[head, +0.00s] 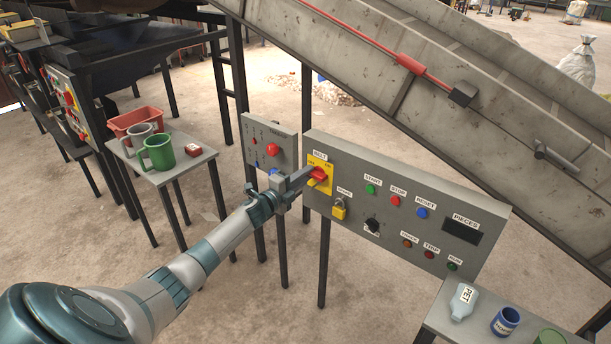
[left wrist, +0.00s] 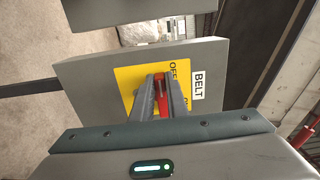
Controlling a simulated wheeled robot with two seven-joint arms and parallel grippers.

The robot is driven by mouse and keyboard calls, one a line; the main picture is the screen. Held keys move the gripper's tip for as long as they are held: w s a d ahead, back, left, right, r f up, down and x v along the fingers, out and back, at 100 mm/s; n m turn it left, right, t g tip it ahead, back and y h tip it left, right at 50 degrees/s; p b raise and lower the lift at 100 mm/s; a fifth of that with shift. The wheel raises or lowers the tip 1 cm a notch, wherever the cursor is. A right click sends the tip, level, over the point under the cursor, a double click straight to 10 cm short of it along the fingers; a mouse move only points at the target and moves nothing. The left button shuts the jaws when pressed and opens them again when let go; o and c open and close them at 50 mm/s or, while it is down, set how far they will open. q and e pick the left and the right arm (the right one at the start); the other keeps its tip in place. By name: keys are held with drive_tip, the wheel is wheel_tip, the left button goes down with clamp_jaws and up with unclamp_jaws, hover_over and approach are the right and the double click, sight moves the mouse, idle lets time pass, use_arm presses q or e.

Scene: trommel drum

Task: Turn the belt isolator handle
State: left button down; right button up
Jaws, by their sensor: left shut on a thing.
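The belt isolator has a red handle (head: 319,173) on a yellow plate (head: 312,184), below the BELT label (head: 320,155) on a grey control panel (head: 404,232). My left gripper (head: 313,174) reaches the handle from the left and is shut on it. In the left wrist view, the red handle (left wrist: 162,97) lies between the two fingers, over the yellow plate (left wrist: 130,80) with its OFF marking. The fingers hide part of the plate and its other marking. My right gripper is not seen.
A yellow padlock (head: 339,209) hangs below the isolator. A smaller grey panel (head: 256,135) stands just left. A small table (head: 189,166) with mugs is at left; another (head: 437,316) with a bottle and cups is at lower right. A conveyor (head: 370,75) slopes behind the panel.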

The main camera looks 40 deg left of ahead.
use_arm(q)
drive_tip(key=c, duration=1.7)
unclamp_jaws()
drive_tip(key=shift+c, duration=0.2)
drive_tip(key=shift+s, duration=0.15)
